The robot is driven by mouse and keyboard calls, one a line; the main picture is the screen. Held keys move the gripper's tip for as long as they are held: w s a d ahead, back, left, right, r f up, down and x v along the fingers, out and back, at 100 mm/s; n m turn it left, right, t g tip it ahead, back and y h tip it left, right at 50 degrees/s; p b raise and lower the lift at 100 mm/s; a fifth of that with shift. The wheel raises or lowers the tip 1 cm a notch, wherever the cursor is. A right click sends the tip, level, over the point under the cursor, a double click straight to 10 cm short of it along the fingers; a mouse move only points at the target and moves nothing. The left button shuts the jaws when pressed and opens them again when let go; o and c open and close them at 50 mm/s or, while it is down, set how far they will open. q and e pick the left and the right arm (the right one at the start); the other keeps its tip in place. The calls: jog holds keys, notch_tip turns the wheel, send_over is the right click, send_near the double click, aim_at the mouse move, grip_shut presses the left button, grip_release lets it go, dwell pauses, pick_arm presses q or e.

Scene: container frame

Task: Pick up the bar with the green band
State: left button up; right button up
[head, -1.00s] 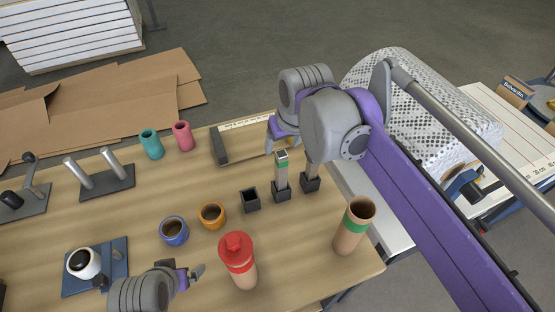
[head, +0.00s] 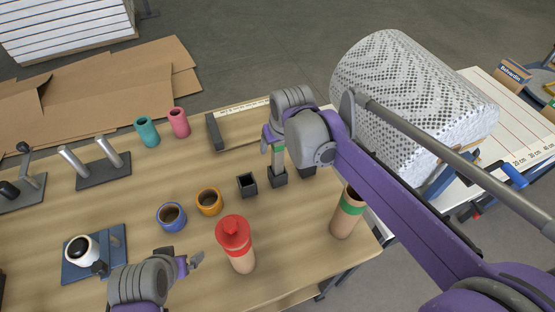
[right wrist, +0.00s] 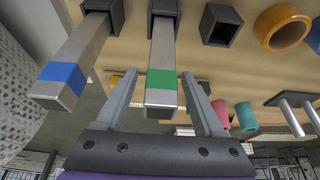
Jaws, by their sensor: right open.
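The bar with the green band (head: 278,164) stands upright in a black square holder (head: 279,179) on the wooden table. In the right wrist view the bar (right wrist: 163,45) shows its green band near its silver end. My right gripper (head: 271,138) is at the bar's upper end. In the right wrist view its open fingers (right wrist: 161,78) lie on either side of the bar, with gaps. A bar with a blue band (right wrist: 62,76) stands beside it, outside the fingers. My left gripper (head: 196,260) is low over the front of the table, its jaw opening unclear.
An empty black square holder (head: 247,185) stands left of the bar. An orange cup (head: 209,202), a blue cup (head: 171,216), a red-capped cylinder (head: 236,247) and a green-banded tube (head: 346,214) stand nearer the front. Teal (head: 147,131) and pink (head: 179,122) cups stand farther back.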

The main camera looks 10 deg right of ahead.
jog(key=shift+c, duration=0.3)
grip_shut()
dwell(1.1)
